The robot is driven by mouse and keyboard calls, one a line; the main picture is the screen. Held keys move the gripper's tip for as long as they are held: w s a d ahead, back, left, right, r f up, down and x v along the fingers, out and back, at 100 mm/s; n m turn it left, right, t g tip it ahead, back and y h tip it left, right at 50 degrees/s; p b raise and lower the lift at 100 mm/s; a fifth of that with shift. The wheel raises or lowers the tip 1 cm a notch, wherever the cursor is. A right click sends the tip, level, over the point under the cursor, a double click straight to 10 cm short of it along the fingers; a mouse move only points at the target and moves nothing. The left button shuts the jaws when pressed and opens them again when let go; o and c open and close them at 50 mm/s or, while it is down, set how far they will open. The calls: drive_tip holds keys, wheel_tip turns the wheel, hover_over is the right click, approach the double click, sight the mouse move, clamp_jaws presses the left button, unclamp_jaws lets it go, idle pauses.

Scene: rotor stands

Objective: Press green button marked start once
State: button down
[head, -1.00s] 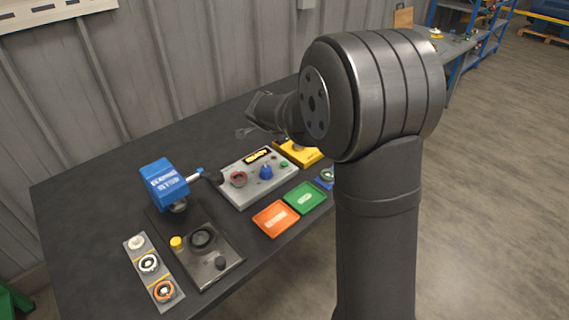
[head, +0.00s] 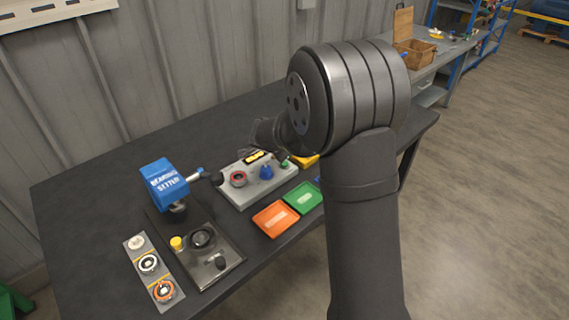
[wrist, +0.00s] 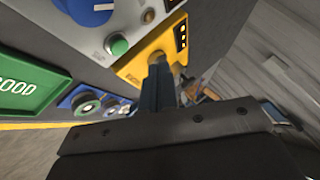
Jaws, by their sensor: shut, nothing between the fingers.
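The green button (wrist: 119,45) is a small round cap on a light grey control box (head: 240,192) on the dark bench. No "start" lettering is readable. In the head view my gripper is over the button's end of the box and largely covers that area. My gripper (wrist: 158,66) is shut and empty. In the wrist view its fingertips appear right of the green button, in front of a yellow unit (wrist: 140,66). The tips look apart from the button. Their height above it is hard to tell.
A blue knob (head: 266,172) and a red-ringed dial (head: 238,179) stand on the box. Orange (head: 275,219) and green (head: 304,198) trays lie in front. A blue-headed press (head: 163,184) stands left. Open bench lies behind the box.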

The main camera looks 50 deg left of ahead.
drive_tip(key=shift+f, duration=1.1)
drive_tip(key=shift+f, duration=0.15)
idle(1.2)
drive_tip(key=shift+f, duration=0.25)
drive_tip(key=shift+f, duration=0.65)
idle(0.7)
drive_tip(key=shift+r, duration=0.1)
idle(0.4)
drive_tip(key=shift+r, duration=1)
drive_tip(key=shift+r, duration=2.5)
